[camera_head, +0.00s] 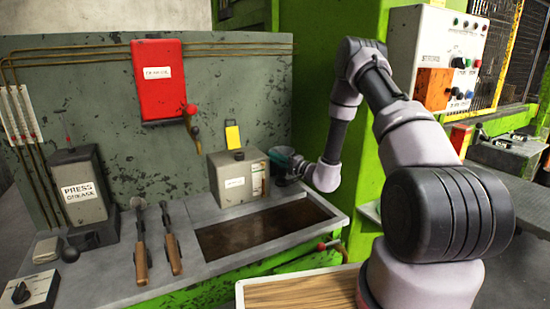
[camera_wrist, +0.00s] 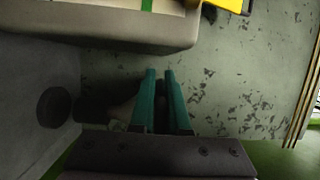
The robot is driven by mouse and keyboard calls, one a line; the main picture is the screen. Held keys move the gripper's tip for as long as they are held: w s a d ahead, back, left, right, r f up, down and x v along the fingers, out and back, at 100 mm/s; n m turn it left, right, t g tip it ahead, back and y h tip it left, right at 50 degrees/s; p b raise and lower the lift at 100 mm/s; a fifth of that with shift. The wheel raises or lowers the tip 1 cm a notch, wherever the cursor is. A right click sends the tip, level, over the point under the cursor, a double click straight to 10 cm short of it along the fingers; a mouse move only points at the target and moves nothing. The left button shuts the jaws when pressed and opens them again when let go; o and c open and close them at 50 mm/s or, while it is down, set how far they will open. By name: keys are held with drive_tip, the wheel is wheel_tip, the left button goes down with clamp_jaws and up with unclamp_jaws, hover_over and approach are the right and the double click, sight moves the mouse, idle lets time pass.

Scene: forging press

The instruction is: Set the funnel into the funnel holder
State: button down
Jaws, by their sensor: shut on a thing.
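In the wrist view a dim shape shows behind the fingers. I cannot make out the funnel holder clearly.
The grey box (camera_head: 238,180) stands close left of my gripper, with a yellow tag (camera_head: 232,135) above. An open dark tray (camera_head: 262,232) lies in front. The green press column (camera_head: 325,95) is close at the right. Two wooden-handled tools (camera_head: 172,250) lie left.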

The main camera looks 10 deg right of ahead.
drive_tip(key=shift+f, duration=0.55)
drive_tip(key=c, duration=0.8)
unclamp_jaws()
